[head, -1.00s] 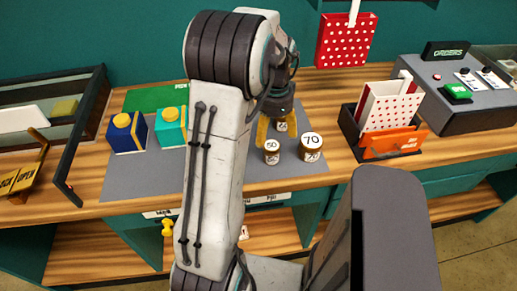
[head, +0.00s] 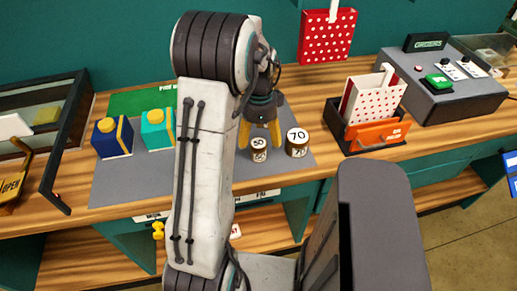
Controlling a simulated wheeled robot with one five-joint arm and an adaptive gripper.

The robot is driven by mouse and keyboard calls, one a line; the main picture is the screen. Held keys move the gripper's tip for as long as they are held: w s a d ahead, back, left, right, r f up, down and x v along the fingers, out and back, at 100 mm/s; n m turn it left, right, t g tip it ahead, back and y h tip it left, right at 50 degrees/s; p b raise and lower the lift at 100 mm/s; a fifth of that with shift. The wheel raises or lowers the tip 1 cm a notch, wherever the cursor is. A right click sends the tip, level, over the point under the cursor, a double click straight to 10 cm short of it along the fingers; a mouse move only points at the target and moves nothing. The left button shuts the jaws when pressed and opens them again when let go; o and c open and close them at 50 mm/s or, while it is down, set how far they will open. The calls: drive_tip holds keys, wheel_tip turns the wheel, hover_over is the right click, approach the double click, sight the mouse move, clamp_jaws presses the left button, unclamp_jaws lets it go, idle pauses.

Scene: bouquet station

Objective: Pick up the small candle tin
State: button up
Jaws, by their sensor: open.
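Two round brown candle tins with white lids stand upright on a grey mat (head: 120,185) on the wooden counter. The smaller one, marked 50 (head: 258,155), is left of the larger one, marked 70 (head: 297,150). My gripper (head: 259,135) points down with its yellow fingers spread apart. In the picture, the fingertips are just above and on either side of the 50 tin's lid. Whether they touch it cannot be told. A third tin, seen behind these two earlier, is not clearly visible and may be hidden by my gripper.
A blue box (head: 112,140) and a teal box (head: 158,133) with yellow tops stand at the left of the mat. A dark holder with cards (head: 375,130) stands right of the tins. A grey control console (head: 450,95) is further right.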

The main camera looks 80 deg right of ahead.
sight(259, 143)
drive_tip(key=shift+w+d+f+p, duration=0.1)
drive_tip(key=shift+f+p, duration=0.3)
drive_tip(key=shift+f, duration=1.9)
drive_tip(key=c, duration=1.3)
drive_tip(key=shift+r, duration=0.1)
drive_tip(key=shift+c, duration=0.2)
